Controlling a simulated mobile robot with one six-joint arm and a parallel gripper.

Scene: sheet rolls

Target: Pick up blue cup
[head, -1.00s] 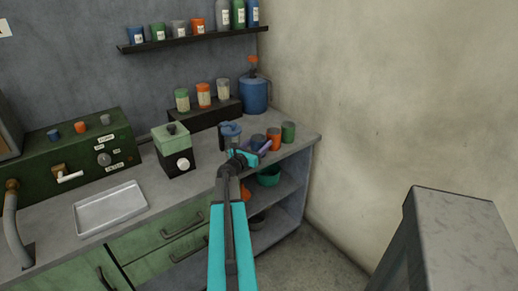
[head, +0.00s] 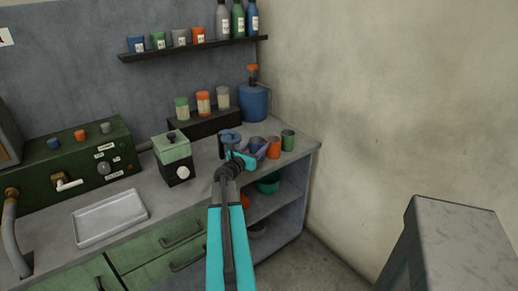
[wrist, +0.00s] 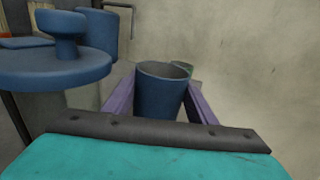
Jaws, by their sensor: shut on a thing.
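The blue cup (head: 257,144) is near the right end of the counter, left of an orange cup. In the wrist view the blue cup (wrist: 160,92) stands upright between my two purple fingers. My gripper (head: 259,151) is shut on it, with a finger along each side. The cup's base is hidden behind the gripper's dark front bar, so I cannot tell whether it touches the counter.
A blue-lidded jar (wrist: 55,95) stands close on the left. The orange cup (head: 273,148) and a green cup (head: 288,140) are close on the right. A blue jug (head: 254,102) stands behind. The wall (head: 390,100) bounds the right side.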

